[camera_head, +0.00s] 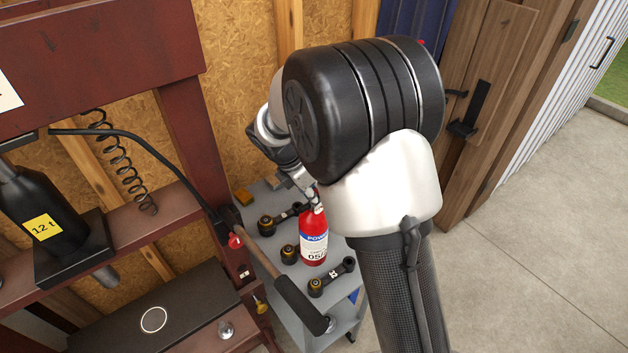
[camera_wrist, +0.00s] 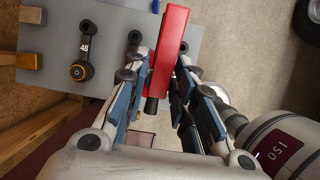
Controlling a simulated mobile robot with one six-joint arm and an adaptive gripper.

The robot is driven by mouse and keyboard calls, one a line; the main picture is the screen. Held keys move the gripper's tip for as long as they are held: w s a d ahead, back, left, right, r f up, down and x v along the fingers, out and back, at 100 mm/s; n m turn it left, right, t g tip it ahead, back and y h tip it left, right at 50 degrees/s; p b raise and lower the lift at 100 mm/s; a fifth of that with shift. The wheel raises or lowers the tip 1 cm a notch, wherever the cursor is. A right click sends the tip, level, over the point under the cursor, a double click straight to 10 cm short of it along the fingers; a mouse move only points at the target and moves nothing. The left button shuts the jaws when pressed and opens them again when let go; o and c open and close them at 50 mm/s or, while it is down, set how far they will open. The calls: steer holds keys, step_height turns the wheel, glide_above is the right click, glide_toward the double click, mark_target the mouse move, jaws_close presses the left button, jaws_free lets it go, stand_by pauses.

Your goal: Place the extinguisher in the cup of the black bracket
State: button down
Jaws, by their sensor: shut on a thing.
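The red extinguisher (camera_head: 314,238) with a white and blue label hangs upright below my gripper (camera_head: 312,192) in the head view, in front of the grey cart. In the wrist view the red extinguisher (camera_wrist: 171,42) is between the two fingers of my gripper (camera_wrist: 163,72), which are shut on it. Its black lower-pictured end shows between the fingers. The black bracket (camera_head: 481,103) is on the brown wooden post at the right of the head view, well apart from the extinguisher. The inside of its cup cannot be made out. My arm hides part of the gripper.
The grey cart (camera_head: 279,262) carries several black arms with yellow-ringed ends. A dark red press frame (camera_head: 195,130) with a black bottle jack (camera_head: 38,205) and a long handle (camera_head: 285,285) stands at left. Concrete floor (camera_head: 540,240) is open at right.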

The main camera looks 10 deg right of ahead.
mark_target(318, 225)
steer(key=shift+w+f+b, duration=0.1)
steer(key=shift+f+b, duration=0.2)
steer(key=shift+f, duration=2.05)
steer(key=c, duration=1.8)
jaws_free()
steer(key=shift+f, duration=0.15)
steer(key=o, duration=0.5)
steer(key=shift+c, duration=0.2)
